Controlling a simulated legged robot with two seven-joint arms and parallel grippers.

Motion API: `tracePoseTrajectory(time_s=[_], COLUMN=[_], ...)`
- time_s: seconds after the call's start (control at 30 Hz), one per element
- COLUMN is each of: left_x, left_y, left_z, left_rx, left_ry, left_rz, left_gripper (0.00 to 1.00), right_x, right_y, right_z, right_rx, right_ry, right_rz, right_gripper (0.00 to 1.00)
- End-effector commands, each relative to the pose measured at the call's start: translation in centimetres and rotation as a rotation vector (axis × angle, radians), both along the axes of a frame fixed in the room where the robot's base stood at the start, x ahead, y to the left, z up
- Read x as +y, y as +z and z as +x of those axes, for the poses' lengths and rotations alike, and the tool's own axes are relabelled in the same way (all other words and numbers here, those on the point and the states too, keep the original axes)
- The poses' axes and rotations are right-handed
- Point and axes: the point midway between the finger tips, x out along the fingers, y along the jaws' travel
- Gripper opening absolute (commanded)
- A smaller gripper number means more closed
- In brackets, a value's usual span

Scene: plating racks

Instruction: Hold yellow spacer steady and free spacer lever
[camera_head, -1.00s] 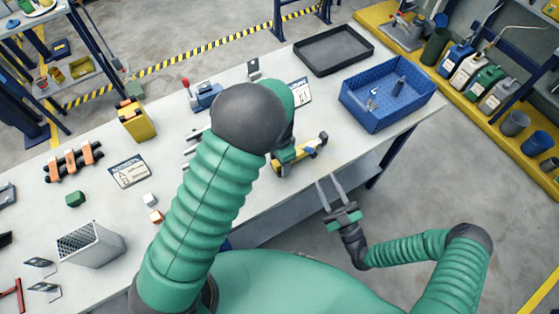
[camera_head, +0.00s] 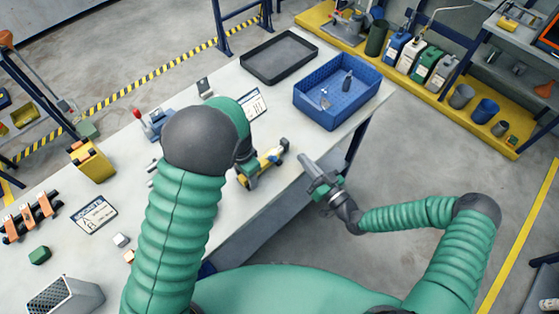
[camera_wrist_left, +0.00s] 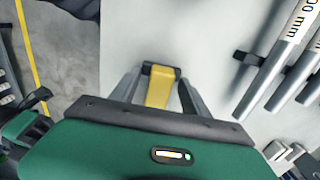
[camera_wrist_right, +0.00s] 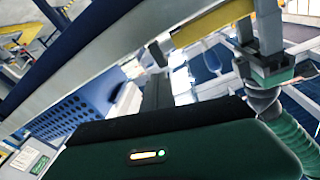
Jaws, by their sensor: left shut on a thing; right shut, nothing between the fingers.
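The yellow spacer (camera_head: 270,160) is a bar with dark and grey end pieces, near the front edge of the white workbench. My left gripper (camera_head: 246,176) is shut on it; in the left wrist view the yellow spacer (camera_wrist_left: 160,88) sits between the fingers. My right gripper (camera_head: 306,160) is shut and empty, just right of the spacer's far end and apart from it. In the right wrist view the yellow spacer (camera_wrist_right: 215,22) runs across the top, with my left gripper (camera_wrist_right: 262,45) around it. I cannot clearly make out the lever.
A blue bin (camera_head: 336,98) with small parts and a black tray (camera_head: 279,56) stand at the back right of the workbench (camera_head: 215,215). A label card (camera_head: 252,103) lies behind the spacer. Grey rods (camera_wrist_left: 285,50) are near my left gripper.

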Motion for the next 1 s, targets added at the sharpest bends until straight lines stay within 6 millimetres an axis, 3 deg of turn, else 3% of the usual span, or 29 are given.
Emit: tracePoseTrajectory(time_s=[0.1,0.23,0.37,0.53,0.7,1.0], left_x=[-0.1,-0.1,-0.1,-0.1,0.0,0.0], left_y=[-0.1,-0.1,-0.1,-0.1,-0.1,-0.1], left_z=[0.0,-0.1,-0.1,-0.1,0.0,0.0], left_rx=[0.001,0.001,0.001,0.001,0.001,0.001], left_ry=[-0.001,-0.001,-0.001,-0.001,-0.001,0.0], left_rz=[-0.001,-0.001,-0.001,-0.001,-0.001,-0.001], left_gripper=[0.0,0.0,0.0,0.0,0.0,0.0], right_x=[-1.8,-3.2,-4.1,-4.4,-4.4,-4.3], right_y=[1.6,3.3,5.2,7.1,8.0,8.0], right_z=[2.5,3.1,1.6,-2.4,-5.1,-5.5], right_rx=[0.344,0.752,1.161,1.602,1.815,1.845], right_ry=[-0.011,-0.05,-0.134,-0.301,-0.427,-0.445], right_rz=[0.207,0.462,0.714,0.964,1.075,1.091], right_gripper=[0.0,0.0,0.0,0.0,0.0,0.0])
